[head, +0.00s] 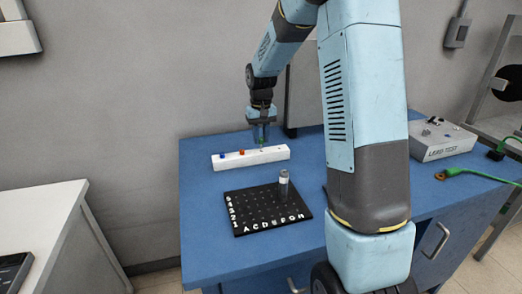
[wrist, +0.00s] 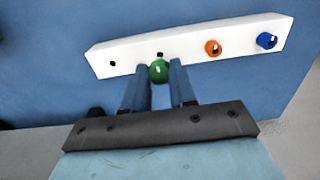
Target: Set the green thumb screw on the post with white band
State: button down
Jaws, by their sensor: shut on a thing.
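My gripper (head: 261,138) is shut on the green thumb screw (wrist: 158,71), which sits between its fingertips in the wrist view. The screw shows only as a small green spot in the head view. It is at the white rack (head: 235,160), beside an empty hole (wrist: 160,55); I cannot tell whether it is clear of the rack. The grey post with the white band (head: 284,184) stands upright on the black lettered board (head: 240,213), near its right side. The post is in front of and to the right of my gripper, and not in the wrist view.
An orange thumb screw (wrist: 213,48) and a blue one (wrist: 267,41) sit in the white rack. A grey "LEAD TEST" box (head: 442,146) and a green lead (head: 475,173) lie at the right of the blue table (head: 205,250). The board is otherwise clear.

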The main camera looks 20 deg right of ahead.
jog(key=shift+r, duration=0.1)
jog(key=shift+r, duration=1.65)
